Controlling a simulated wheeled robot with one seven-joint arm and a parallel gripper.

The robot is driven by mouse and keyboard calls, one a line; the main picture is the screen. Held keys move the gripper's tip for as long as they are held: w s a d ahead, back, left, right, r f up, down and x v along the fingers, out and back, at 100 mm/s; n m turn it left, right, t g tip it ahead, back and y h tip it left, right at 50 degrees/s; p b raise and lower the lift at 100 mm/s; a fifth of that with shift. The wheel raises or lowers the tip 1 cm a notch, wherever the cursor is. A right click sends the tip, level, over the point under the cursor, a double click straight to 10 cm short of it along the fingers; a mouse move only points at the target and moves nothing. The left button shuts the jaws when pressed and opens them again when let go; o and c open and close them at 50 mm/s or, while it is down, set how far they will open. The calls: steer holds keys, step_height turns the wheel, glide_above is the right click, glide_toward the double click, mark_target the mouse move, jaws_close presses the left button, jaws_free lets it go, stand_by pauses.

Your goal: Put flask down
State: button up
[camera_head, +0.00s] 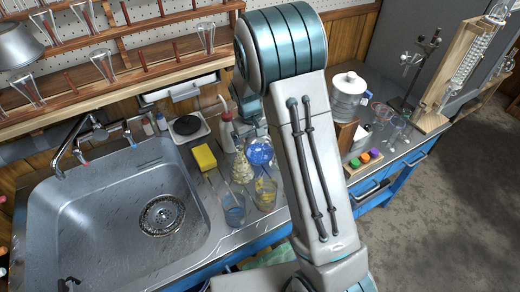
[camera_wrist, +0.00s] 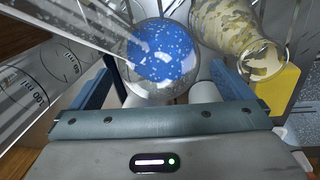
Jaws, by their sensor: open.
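A round glass flask with blue contents (camera_head: 260,152) is at the counter right of the sink, beside my arm. In the wrist view the flask (camera_wrist: 160,52) lies between my two blue fingers, with its clear neck running to the upper left. My gripper (camera_wrist: 162,72) is open, with one finger on each side of the flask. I cannot tell whether either finger touches it. What bears the flask from below is hidden. In the head view my gripper (camera_head: 250,127) is partly hidden by my arm.
A conical flask with yellowish contents (camera_head: 243,168) stands close by; it also shows in the wrist view (camera_wrist: 228,32). Two beakers (camera_head: 234,210) (camera_head: 265,195) stand in front. A yellow sponge (camera_head: 204,157) lies near the sink (camera_head: 90,220). A wooden rack (camera_head: 120,75) hangs behind.

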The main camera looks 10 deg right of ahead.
steer(key=f, duration=0.4)
steer(key=shift+w+d+f, duration=0.1)
steer(key=shift+d+f, duration=0.15)
steer(key=shift+d, duration=0.1)
steer(key=c, duration=0.9)
steer(key=shift+c, duration=0.5)
steer(key=shift+r, duration=0.15)
